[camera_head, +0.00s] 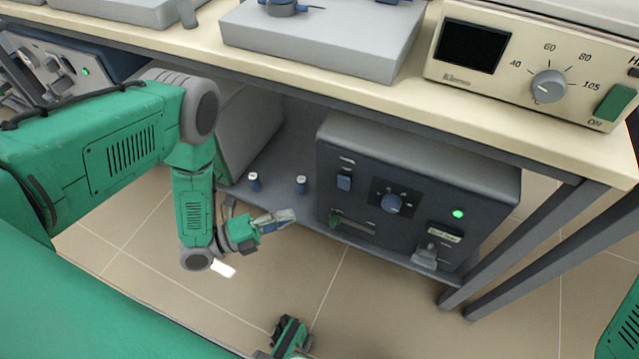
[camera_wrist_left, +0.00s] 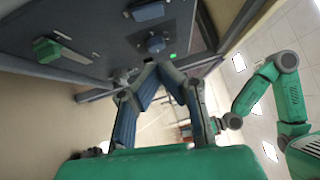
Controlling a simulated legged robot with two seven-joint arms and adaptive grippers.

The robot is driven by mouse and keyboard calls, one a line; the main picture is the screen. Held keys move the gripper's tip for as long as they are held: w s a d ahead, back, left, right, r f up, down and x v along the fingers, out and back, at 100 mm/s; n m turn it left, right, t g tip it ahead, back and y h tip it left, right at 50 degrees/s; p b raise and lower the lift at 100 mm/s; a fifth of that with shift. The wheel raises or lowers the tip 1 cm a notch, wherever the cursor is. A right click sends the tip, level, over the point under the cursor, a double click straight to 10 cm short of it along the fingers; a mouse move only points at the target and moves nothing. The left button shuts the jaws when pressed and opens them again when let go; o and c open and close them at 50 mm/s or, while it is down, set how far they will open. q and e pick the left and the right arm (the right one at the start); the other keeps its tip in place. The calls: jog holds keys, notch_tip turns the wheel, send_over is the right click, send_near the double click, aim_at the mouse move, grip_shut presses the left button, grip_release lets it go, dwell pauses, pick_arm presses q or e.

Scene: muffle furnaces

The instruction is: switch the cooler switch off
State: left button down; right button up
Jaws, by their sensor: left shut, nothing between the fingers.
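A dark grey control box (camera_head: 450,190), apparently the cooler, stands on the shelf under the table. Its front has a blue rocker switch (camera_head: 344,181), a blue dial (camera_head: 391,203), a lit green lamp (camera_head: 458,214) and a green lever (camera_head: 335,217) beside a slot. I cannot tell the rocker's position. The left wrist view shows the rocker (camera_wrist_left: 148,12), dial (camera_wrist_left: 156,44), lamp (camera_wrist_left: 173,56) and lever (camera_wrist_left: 47,48). My left gripper (camera_head: 287,217) is shut and empty, in front of the box's left side, with its fingertips (camera_wrist_left: 158,70) pointing towards the box.
A cream control panel (camera_head: 530,65) with a dial and a green ON switch is on the tabletop above. Table legs (camera_head: 545,230) stand right of the box. Tiled floor lies in front.

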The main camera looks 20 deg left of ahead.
aim_at(344, 183)
pick_arm(q)
jog(key=b+x, duration=0.1)
jog(key=x, duration=0.3)
jog(key=w+a+b+x, duration=0.1)
jog(key=b+x, duration=0.1)
jog(key=x, duration=0.2)
jog(key=w+a+b+x, duration=0.1)
jog(key=x, duration=0.3)
jog(key=shift+w+d+r, duration=0.2)
jog(key=shift+w+d+r+n+g+y+p, duration=0.1)
jog(key=shift+w+r+n+g+y+p, duration=0.3)
jog(key=shift+p, duration=0.35)
jog(key=shift+s+f, duration=0.1)
jog(key=shift+f, duration=0.15)
